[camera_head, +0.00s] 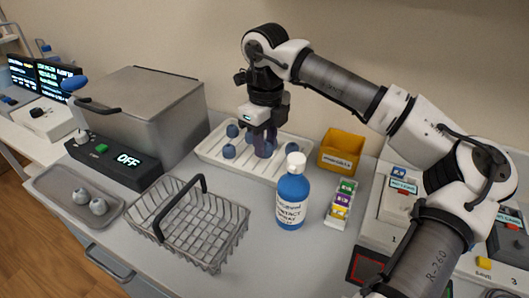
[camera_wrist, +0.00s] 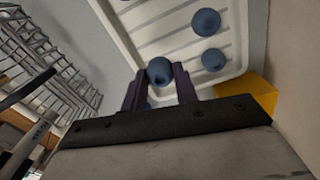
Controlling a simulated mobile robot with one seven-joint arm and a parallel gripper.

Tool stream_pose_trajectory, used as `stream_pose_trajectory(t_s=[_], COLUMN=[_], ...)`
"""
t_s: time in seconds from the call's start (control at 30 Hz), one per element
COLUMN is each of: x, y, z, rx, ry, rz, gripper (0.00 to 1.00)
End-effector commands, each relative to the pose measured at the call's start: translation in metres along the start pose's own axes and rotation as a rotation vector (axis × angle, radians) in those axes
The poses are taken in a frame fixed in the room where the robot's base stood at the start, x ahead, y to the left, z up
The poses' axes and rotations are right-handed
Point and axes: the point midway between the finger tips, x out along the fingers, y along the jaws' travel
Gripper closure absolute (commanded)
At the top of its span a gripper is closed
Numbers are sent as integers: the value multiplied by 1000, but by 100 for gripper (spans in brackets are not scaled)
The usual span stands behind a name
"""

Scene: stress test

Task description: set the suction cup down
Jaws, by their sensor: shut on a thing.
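My gripper (camera_head: 264,150) points down over the white ribbed tray (camera_head: 207,150). In the wrist view, the gripper (camera_wrist: 160,80) is shut on a round blue suction cup (camera_wrist: 159,70) between its dark fingertips. In the head view the fingers mostly hide the held cup. Other blue cups rest on the tray: one at the back left (camera_head: 232,131) and one in front of it (camera_head: 229,151). The wrist view shows two cups (camera_wrist: 206,22) (camera_wrist: 213,60) to the right of the held one. I cannot tell whether the held cup touches the tray.
A blue bottle (camera_head: 292,200) stands in front of the tray, and a yellow bin (camera_head: 341,150) stands to its right. A wire basket (camera_head: 190,235) with a raised handle is at the front. A metal box-shaped machine (camera_head: 150,105) showing "OFF" stands at left.

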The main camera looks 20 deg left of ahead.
Motion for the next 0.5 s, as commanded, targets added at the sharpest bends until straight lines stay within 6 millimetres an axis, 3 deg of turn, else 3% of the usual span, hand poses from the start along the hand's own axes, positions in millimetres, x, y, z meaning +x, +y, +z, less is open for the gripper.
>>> stream_pose_trajectory(t_s=[0.3,0.5], x=[36,40], y=[1,1], z=[0,0], rx=[-2,-1], ry=[1,0], rz=[2,0], gripper=[92,92])
